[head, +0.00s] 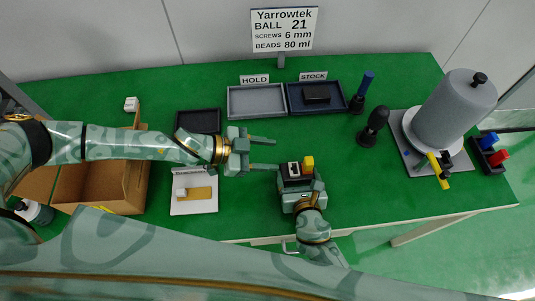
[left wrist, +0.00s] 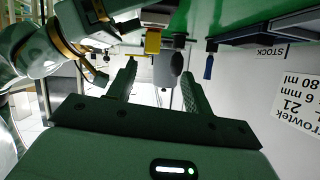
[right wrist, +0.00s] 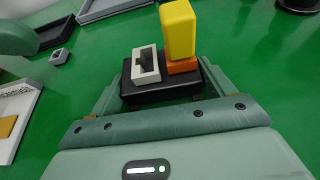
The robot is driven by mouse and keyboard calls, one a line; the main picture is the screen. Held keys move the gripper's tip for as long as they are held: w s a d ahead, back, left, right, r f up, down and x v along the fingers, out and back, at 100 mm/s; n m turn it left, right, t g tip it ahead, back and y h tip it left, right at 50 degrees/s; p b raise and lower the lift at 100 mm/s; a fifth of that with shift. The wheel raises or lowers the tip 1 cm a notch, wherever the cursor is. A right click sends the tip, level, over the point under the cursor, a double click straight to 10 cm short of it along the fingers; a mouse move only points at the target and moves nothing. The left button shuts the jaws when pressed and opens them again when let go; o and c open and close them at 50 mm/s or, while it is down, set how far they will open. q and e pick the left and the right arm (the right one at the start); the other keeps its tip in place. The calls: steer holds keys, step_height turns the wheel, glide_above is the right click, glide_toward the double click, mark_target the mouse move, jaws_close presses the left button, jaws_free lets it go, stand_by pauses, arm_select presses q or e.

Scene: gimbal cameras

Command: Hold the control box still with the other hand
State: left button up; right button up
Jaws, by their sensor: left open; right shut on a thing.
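The control box (head: 287,177) is a small black box near the front middle of the table. A white switch frame (right wrist: 145,65) and an orange base with a yellow block (right wrist: 178,30) sit on its top. My right gripper (right wrist: 160,88) is shut on the box, with a finger on each side. Whether the box touches the table I cannot tell. My left gripper (head: 275,154) is open and empty, its fingers pointing right, just left of and behind the box. In the left wrist view the yellow block (left wrist: 153,42) shows beyond the open fingers.
A grey HOLD tray (head: 257,115) and a dark STOCK tray (head: 335,108) lie behind. A black-handled tool (head: 375,122) and a blue-handled tool (head: 363,86) stand to the right. A grey tank (head: 455,108) stands far right, a cardboard box (head: 130,180) left. Green table (head: 400,195) is clear right of the box.

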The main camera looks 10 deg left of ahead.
mark_target(305, 160)
arm_select(q)
steer(key=shift+n+g+h, duration=0.3)
steer(key=shift+n, duration=0.2)
steer(key=x, duration=1.2)
steer(key=shift+s+d+r, duration=0.1)
steer(key=shift+s+d, duration=0.1)
steer(key=shift+s, duration=0.1)
jaws_close()
